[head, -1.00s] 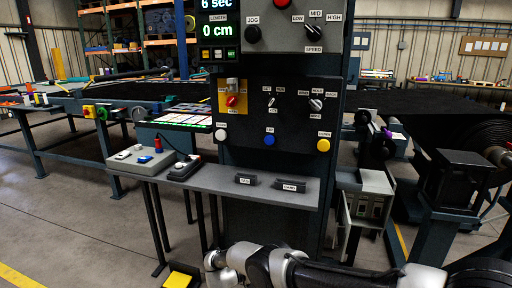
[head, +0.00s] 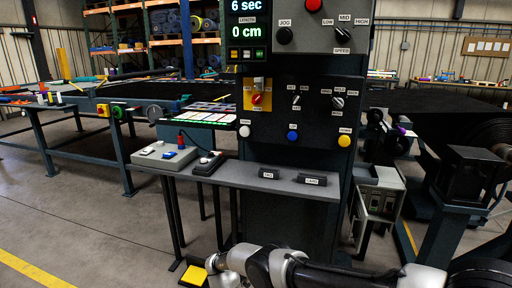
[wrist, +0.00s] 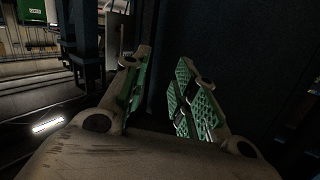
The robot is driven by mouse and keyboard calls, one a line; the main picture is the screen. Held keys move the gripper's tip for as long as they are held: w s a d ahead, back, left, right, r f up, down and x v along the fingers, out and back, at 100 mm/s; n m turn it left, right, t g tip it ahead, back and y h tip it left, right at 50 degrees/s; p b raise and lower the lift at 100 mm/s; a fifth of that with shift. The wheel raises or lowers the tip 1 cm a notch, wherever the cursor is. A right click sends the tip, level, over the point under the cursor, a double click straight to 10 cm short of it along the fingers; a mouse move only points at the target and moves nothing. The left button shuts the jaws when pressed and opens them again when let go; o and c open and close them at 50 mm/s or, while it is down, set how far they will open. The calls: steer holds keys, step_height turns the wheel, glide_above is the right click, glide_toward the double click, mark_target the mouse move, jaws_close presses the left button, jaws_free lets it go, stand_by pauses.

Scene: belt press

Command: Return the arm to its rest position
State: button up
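My arm (head: 325,274) runs along the bottom of the head view, low in front of the dark control panel. Its elbow or wrist joints show at the bottom centre; I cannot make out the fingers there. In the wrist view my gripper (wrist: 160,82) has its two fingers with green pads spread apart. Nothing is between them. A dark upright surface (wrist: 240,55) fills the wrist view behind the fingers.
The control panel (head: 300,105) with knobs and buttons stands ahead. A narrow grey shelf (head: 235,177) juts out above the arm. A yellow floor pedal (head: 194,275) lies left of the arm. A belt roll (head: 490,148) and machine stand at right. Open floor (head: 70,225) lies at left.

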step_height(320, 180, down, 6)
steer(key=w+a+n+t+y, duration=0.2)
steer(key=w+a+n+y, duration=0.15)
steer(key=y, duration=0.25)
steer(key=w+a+n+g+y, duration=0.2)
steer(key=a+n+y, duration=0.35)
steer(key=a, duration=0.25)
steer(key=s+d+r+n+g+y, duration=0.1)
steer(key=s+r+n+g+y, duration=0.2)
steer(key=r, duration=0.8)
steer(key=s+d+r+g+y, duration=0.1)
steer(key=s+r+g+y, duration=0.2)
steer(key=r, duration=0.7)
steer(key=s+d+r+n+g+h, duration=0.1)
steer(key=s+d+r+g, duration=0.1)
steer(key=s+d+r, duration=0.5)
steer(key=s+d+r+g+h, duration=0.1)
steer(key=s+d+r, duration=0.3)
steer(key=r, duration=0.5)
steer(key=s+d+r+n+g+h, duration=0.1)
steer(key=s+d+r+g, duration=0.1)
steer(key=s+d+r, duration=0.5)
steer(key=s+d+r+m+t+h, duration=0.1)
steer(key=s+d+r+t, duration=0.4)
steer(key=s+d+r, duration=1.6)
steer(key=shift+d+r+m+h, duration=0.3)
steer(key=shift+d+m, duration=0.3)
steer(key=shift+d, duration=0.4)
